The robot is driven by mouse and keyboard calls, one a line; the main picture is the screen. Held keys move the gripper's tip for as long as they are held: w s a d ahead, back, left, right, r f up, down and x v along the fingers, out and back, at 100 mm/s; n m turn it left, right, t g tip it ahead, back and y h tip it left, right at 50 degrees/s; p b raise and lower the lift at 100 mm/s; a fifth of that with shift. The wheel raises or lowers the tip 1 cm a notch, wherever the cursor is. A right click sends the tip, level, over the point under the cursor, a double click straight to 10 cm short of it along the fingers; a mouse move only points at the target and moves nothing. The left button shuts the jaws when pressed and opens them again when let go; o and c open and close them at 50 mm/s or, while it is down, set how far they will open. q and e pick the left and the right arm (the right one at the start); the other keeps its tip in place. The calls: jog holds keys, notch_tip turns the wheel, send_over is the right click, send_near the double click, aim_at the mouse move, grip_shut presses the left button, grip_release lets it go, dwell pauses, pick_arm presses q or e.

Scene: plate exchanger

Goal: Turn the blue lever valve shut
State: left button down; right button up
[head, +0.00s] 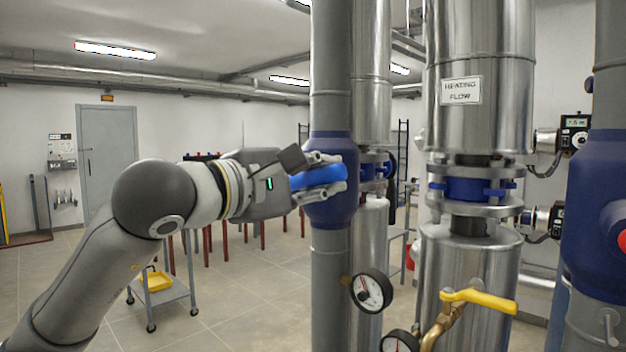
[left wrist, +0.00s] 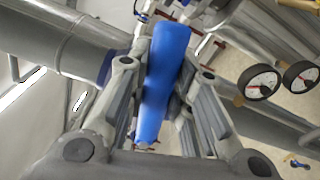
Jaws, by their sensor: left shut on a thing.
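The blue lever (head: 318,176) sticks out to the left from the blue valve body (head: 333,212) on a grey vertical pipe in the head view. My left gripper (head: 325,174) is shut on the lever, with one finger above it and one below. In the left wrist view the blue lever (left wrist: 165,80) runs lengthwise between the two fingers of my left gripper (left wrist: 160,100). The fingers hide part of the lever. My right gripper is in neither view.
A steel pipe labelled "HEATING FLOW" (head: 480,60) stands right of the valve. A yellow lever (head: 478,300) and a pressure gauge (head: 371,291) sit low in front. A dark blue fitting (head: 595,215) is at the right edge. A cart (head: 175,292) stands behind my arm.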

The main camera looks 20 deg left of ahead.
pick_arm(q)
jog(key=shift+d+f+m+b, duration=0.2)
jog(key=shift+f+m+b, duration=0.95)
jog(key=shift+f+m, duration=0.35)
jog(key=shift+f, duration=0.1)
jog(key=c, duration=1.3)
grip_release()
jog(key=shift+o, duration=0.2)
jog(key=v, duration=1.2)
